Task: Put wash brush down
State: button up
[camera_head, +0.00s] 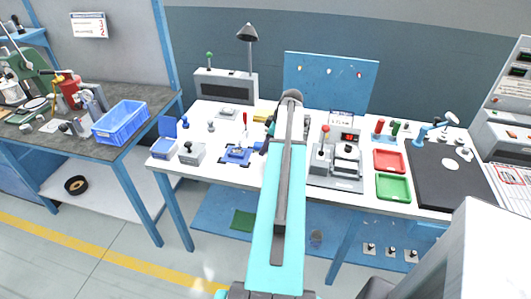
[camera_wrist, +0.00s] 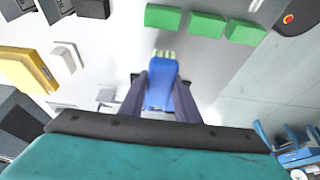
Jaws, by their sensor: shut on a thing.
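In the wrist view, my gripper (camera_wrist: 161,84) is shut on the wash brush (camera_wrist: 160,94), gripping it between two dark fingers. The brush has a blue body and pale green bristles at its far end. A pale grey surface lies beyond the bristles; I cannot tell whether they touch it. In the head view, my arm reaches over the white bench (camera_head: 222,180) and hides most of the gripper and the brush.
Green blocks (camera_wrist: 205,25) stand in a row beyond the brush. A yellow object (camera_wrist: 25,70) is at the left. On the bench are a blue fixture (camera_head: 238,154), a red tray (camera_head: 389,161), a green tray (camera_head: 393,188) and a lamp (camera_head: 248,33).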

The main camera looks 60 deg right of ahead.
jog(key=shift+f+p, duration=0.75)
jog(key=shift+f, duration=1.05)
jog(key=shift+f, duration=0.2)
jog(key=o, duration=1)
jog(key=shift+r, duration=0.15)
jog(key=shift+r, duration=0.1)
jog(key=shift+b+v, duration=1.65)
jog(key=shift+v, duration=4.35)
jog(key=shift+r, duration=0.15)
